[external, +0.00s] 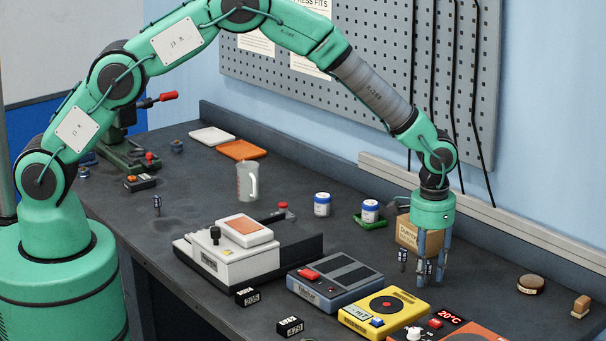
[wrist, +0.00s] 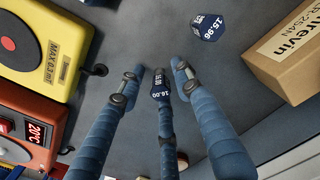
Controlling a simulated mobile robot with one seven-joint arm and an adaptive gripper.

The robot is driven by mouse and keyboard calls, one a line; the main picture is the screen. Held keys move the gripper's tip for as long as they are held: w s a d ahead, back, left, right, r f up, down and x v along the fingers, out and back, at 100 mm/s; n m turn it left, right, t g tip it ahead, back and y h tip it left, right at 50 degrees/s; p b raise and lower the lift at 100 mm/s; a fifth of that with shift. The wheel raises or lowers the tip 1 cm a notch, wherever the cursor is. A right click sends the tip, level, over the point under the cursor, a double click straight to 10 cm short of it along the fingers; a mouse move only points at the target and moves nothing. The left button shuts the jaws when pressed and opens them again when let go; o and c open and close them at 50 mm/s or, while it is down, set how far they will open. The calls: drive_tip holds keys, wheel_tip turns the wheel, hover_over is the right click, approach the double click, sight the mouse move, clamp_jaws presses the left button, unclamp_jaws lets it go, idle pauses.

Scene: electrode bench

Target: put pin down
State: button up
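A dark pin (wrist: 161,84) with a "16.00" label stands on the bench between the fingertips of my gripper (wrist: 156,76). In the wrist view, gaps show between this pin and the left and right fingertips. The third finger lies close to it at the lower side; contact there cannot be told. In the external view my gripper (external: 431,276) points down with its fingertips near the bench, and the pin is partly hidden among them. A second pin (wrist: 207,27), labelled "15.90", stands apart, near the box; it also shows in the external view (external: 403,259).
A cardboard box (external: 412,236) stands close behind my gripper. A yellow device (external: 365,318) and an orange device (external: 485,328) lie on the near side. A blue-grey device (external: 325,295) is to the left. A round brown piece (external: 530,285) lies right; bench around it is clear.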

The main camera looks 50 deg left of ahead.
sight(428, 262)
wheel_tip(428, 262, up, 12)
drive_tip(key=p, duration=0.1)
idle(0.5)
idle(0.5)
drive_tip(key=s+a+r+t, duration=0.1)
drive_tip(key=s+a+r, duration=0.3)
drive_tip(key=a+r, duration=0.5)
drive_tip(key=s+a+r+n+t, duration=0.1)
drive_tip(key=s+a+r, duration=0.2)
drive_tip(key=a+r, duration=0.6)
drive_tip(key=s+a+r, duration=0.4)
drive_tip(key=a+r, duration=0.5)
drive_tip(key=a, duration=0.1)
drive_tip(key=s+a+r+n+t, duration=0.15)
drive_tip(key=s+a+r, duration=0.35)
drive_tip(key=s+a, duration=0.75)
drive_tip(key=s+a+f+t, duration=0.1)
drive_tip(key=s+a, duration=0.2)
drive_tip(key=s, duration=0.4)
drive_tip(key=s+a+f+t, duration=0.1)
drive_tip(key=s+a, duration=0.2)
drive_tip(key=s, duration=0.5)
drive_tip(key=shift+s+a+f, duration=0.15)
drive_tip(key=shift+s+a, duration=0.1)
